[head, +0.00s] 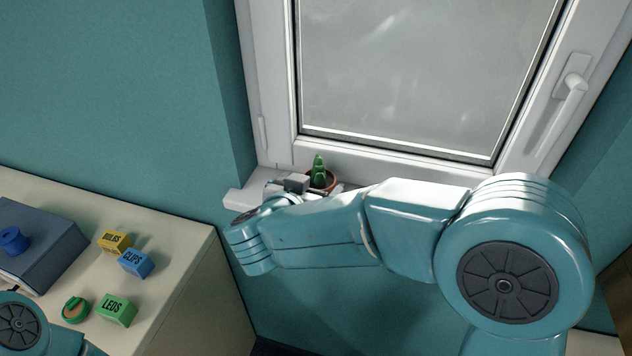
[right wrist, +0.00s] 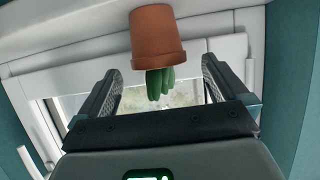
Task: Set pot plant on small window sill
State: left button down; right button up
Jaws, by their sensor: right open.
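The pot plant (head: 319,166) is a small green cactus in a terracotta pot. It stands on the small white window sill (head: 240,197) close to the window. In the right wrist view the picture is inverted, and the pot (right wrist: 157,38) sits on the sill just past the fingertips, with the cactus showing between the fingers. My right gripper (right wrist: 158,70) is open, with a finger on each side and clear space to both. In the head view my right arm partly hides the gripper and the sill. My left gripper is out of view.
A closed white window (head: 420,80) with a handle (head: 565,110) stands behind the sill. A cream table (head: 180,260) at left holds a yellow box (head: 115,241), a blue CLIPS box (head: 136,263), a green LEDS box (head: 116,309) and a dark blue case (head: 40,240).

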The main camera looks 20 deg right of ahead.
jog(key=v, duration=0.8)
jog(key=shift+s+a+r, duration=0.15)
jog(key=shift+s, duration=0.1)
jog(key=shift+w, duration=0.1)
jog(key=shift+a, duration=0.1)
